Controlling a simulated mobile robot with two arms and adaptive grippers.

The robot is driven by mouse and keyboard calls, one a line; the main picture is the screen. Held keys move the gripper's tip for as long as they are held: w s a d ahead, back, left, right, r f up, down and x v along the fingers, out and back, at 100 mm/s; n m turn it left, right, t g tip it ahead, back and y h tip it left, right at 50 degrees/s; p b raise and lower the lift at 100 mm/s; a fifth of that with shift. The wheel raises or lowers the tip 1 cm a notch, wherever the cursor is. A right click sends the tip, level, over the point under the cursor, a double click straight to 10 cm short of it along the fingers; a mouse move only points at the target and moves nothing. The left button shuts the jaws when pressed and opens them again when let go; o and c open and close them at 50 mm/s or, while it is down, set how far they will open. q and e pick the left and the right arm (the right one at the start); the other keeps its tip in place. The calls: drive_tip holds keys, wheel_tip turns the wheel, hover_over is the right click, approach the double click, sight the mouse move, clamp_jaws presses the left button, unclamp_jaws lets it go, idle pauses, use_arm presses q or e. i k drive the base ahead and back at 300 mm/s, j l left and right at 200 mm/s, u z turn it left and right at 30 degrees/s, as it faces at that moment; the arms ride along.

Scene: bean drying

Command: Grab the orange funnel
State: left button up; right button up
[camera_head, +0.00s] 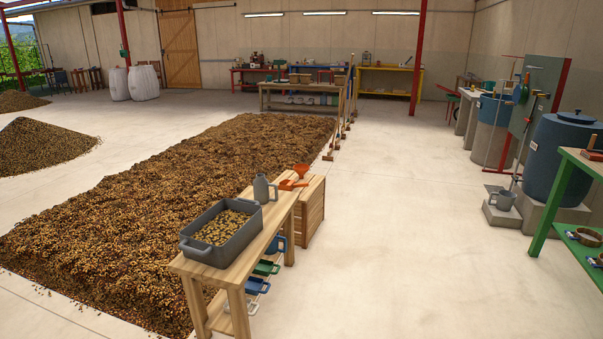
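A small orange funnel (301,169) shows in the head view near the far end of the wooden bench, close to a wooden crate-like cabinet (313,212). It is small in the picture, and I cannot tell exactly which surface it rests on. An orange scoop-like tool (290,185) lies just in front of it. A grey jug (264,189) stands to the left of the funnel. Neither of my grippers is in view.
The wooden bench (204,269) holds a grey tub (205,249) of beans, with coloured scoops below. A large bed of beans (150,190) lies to the left. Open concrete floor (400,230) is to the right, before a green table (548,205) and blue barrel (556,165).

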sight(302, 172)
drive_tip(key=i+l+z, duration=0.1)
drive_tip(key=i+z, duration=0.35)
drive_tip(key=i, duration=2.75)
drive_tip(key=i+u, duration=0.15)
drive_tip(key=i, duration=0.8)
